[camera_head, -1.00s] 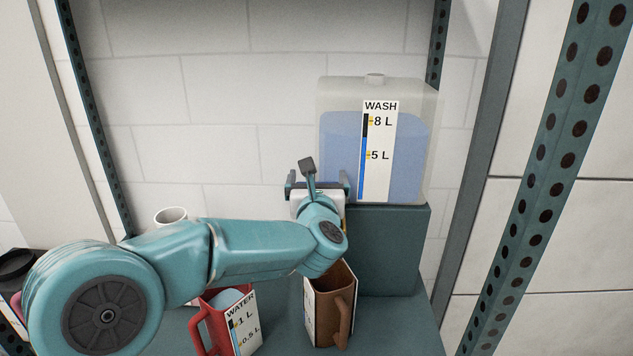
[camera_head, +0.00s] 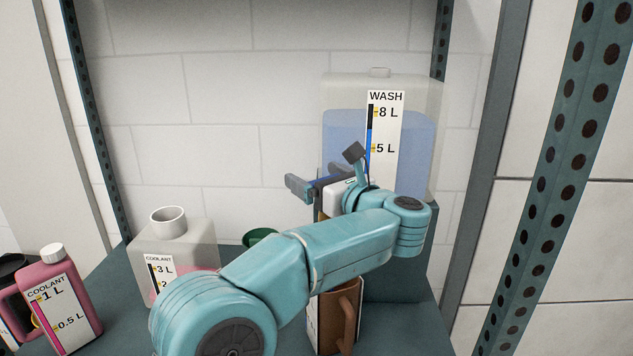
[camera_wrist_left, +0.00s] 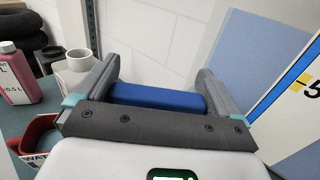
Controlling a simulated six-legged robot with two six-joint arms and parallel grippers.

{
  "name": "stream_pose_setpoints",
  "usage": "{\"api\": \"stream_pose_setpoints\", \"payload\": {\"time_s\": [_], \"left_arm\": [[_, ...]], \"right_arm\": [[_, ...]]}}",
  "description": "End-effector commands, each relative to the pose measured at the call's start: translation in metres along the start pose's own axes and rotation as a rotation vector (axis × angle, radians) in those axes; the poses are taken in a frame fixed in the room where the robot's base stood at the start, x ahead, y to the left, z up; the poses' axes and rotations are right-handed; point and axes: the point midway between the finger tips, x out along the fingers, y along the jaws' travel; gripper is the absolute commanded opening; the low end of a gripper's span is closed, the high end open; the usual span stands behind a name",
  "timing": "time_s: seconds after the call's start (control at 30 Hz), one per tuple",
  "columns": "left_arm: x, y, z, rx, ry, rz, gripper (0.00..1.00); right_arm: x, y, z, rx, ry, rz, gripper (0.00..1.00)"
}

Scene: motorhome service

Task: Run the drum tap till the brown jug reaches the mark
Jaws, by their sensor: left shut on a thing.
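The translucent WASH drum (camera_head: 340,95) holds blue liquid a little above the 5 L mark, up to about 8 L; it stands on a teal block (camera_head: 385,280). The brown jug (camera_head: 347,320) stands upright below, partly behind my left arm. Its scale is turned aside, and its level and mark cannot be read. My left gripper (camera_head: 318,186) is in front of the drum's left side. In the left wrist view its fingers are closed on the ends of a blue bar (camera_wrist_left: 157,98). I cannot tell whether this bar is the drum tap's lever. My right gripper is not in view.
A translucent COOLANT container (camera_head: 198,250) with a white neck stands left of my arm. A pink COOLANT bottle (camera_head: 62,310) is further left. A green item (camera_head: 260,236) sits behind the arm. A red jug (camera_wrist_left: 42,132) shows in the left wrist view. Rack posts flank the shelf.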

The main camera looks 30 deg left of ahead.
Motion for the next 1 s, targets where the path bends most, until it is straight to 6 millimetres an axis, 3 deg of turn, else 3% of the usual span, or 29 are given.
{"api": "stream_pose_setpoints", "payload": {"time_s": [0.57, 0.6, 0.87, 1.0], "left_arm": [[0.000, 0.003, 0.002, 0.001, -0.003, 0.042, 0.41], [0.000, 0.003, 0.002, 0.001, -0.003, 0.042, 0.99], [-0.001, 0.002, 0.001, 0.000, -0.002, 0.041, 1.00], [-0.016, 0.001, -0.001, 0.000, -0.002, 0.038, 1.00]], "right_arm": [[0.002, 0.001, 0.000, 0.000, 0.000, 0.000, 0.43], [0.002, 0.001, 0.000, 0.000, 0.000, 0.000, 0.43], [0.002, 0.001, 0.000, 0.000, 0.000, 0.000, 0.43], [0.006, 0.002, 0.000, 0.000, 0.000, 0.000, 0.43]]}}
